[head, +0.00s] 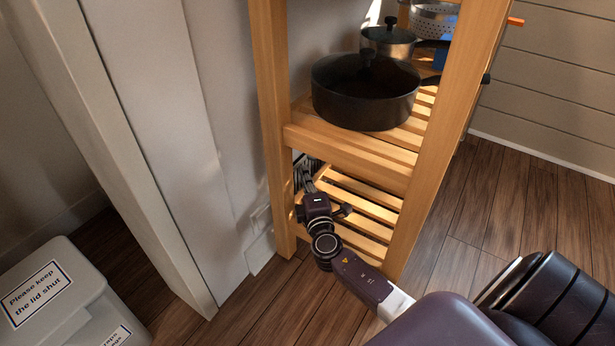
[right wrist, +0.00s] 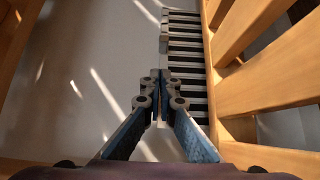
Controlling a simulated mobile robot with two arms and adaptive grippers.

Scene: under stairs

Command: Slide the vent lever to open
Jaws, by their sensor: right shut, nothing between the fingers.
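The vent (right wrist: 186,62), a grille of dark slats on the pale wall, shows in the right wrist view just ahead and right of my gripper. A narrow light strip (right wrist: 164,32) runs along its left edge; I cannot clearly tell the lever from it. My right gripper (right wrist: 160,76) is shut and empty, its fingertips overlapping the lower part of this strip; I cannot tell whether they touch it. In the head view my right gripper (head: 308,182) reaches between the shelves toward the vent, which is mostly hidden. My left gripper is not in view.
A wooden slatted rack (head: 350,152) stands around my right arm, with its posts close by. A black lidded pan (head: 366,92) and a steel pot (head: 389,42) sit on the shelf above. A grey lidded bin (head: 50,290) stands at lower left.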

